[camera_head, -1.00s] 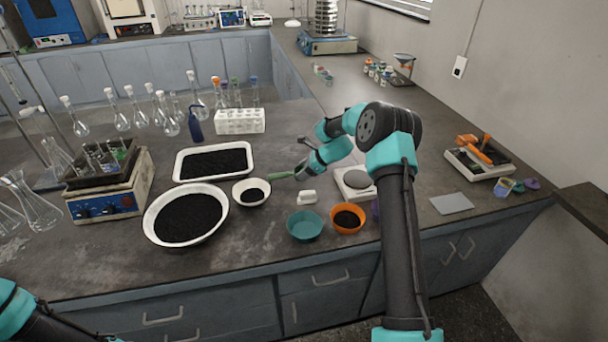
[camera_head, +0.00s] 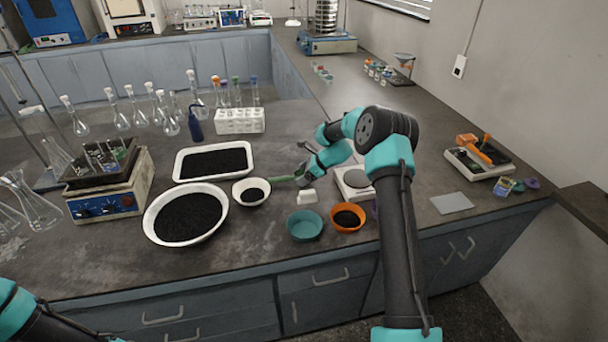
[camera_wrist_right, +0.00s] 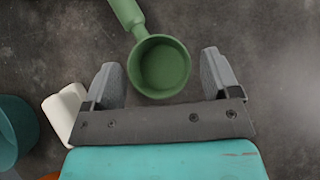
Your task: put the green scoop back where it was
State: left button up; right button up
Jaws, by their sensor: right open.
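The green scoop (camera_head: 283,179) lies at the right of the small white bowl, its handle pointing toward that bowl. In the right wrist view its round, empty-looking cup (camera_wrist_right: 162,67) is between the fingers of my right gripper (camera_wrist_right: 161,80), with the handle running to the upper left. The fingers are apart, with a gap on each side of the cup. In the head view my right gripper (camera_head: 304,172) is low over the table and partly hides the cup. My left gripper is out of view; only part of its arm shows at the lower left.
A small white bowl (camera_head: 240,195) of dark grains is left of the scoop. A white block (camera_head: 307,196), teal bowl (camera_head: 304,235), orange bowl (camera_head: 336,222) and balance (camera_head: 343,184) stand close by. A white tray (camera_head: 177,173) and large bowl (camera_head: 149,222) are further left.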

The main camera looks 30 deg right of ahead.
jog(key=shift+r, duration=0.15)
jog(key=v, duration=1.2)
